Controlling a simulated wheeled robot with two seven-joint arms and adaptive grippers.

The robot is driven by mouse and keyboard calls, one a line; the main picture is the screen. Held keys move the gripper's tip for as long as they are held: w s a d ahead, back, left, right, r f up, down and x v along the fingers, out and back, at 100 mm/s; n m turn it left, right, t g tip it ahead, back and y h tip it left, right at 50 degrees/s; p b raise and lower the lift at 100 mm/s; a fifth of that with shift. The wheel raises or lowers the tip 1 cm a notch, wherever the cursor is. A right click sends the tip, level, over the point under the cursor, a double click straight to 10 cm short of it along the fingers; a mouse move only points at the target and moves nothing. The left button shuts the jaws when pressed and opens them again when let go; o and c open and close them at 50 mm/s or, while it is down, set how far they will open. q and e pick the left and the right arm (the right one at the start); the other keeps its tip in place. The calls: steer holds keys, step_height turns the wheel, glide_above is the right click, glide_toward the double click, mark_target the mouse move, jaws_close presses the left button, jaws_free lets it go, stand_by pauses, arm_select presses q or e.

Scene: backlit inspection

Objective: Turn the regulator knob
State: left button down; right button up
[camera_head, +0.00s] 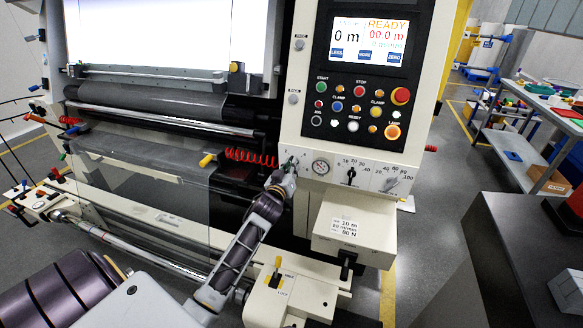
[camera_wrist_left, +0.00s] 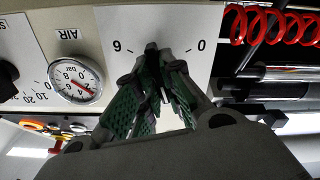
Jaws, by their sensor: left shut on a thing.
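The regulator knob (camera_wrist_left: 152,47) is small and black, on a white plate with a scale marked 0 and what reads as an upside-down 6 in the left wrist view. My left gripper (camera_wrist_left: 153,66) has its green-padded fingers closed around the knob; the fingertips hide most of it. In the head view my left gripper (camera_head: 287,168) reaches up to the panel just left of the AIR gauge (camera_head: 321,166), and the knob is hidden there. The gauge also shows in the left wrist view (camera_wrist_left: 76,82), its red needle near 2 to 4. My right gripper is not in view.
A black dial knob (camera_head: 351,174) sits right of the gauge. Above is a button panel (camera_head: 361,108) with a display reading READY. A red coiled hose (camera_head: 250,157) runs close left of the gripper. A cream box (camera_head: 354,232) juts out below right.

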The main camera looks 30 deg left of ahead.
arm_select(q)
steer(key=m+p, duration=0.4)
steer(key=m, duration=0.7)
steer(key=shift+d, duration=0.15)
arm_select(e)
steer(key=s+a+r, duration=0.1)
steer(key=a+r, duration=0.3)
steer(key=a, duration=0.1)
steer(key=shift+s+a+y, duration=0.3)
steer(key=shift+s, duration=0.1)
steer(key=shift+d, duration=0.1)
arm_select(q)
steer(key=c, duration=1.5)
jaws_free()
steer(key=shift+c, duration=0.2)
steer(key=v, duration=1.2)
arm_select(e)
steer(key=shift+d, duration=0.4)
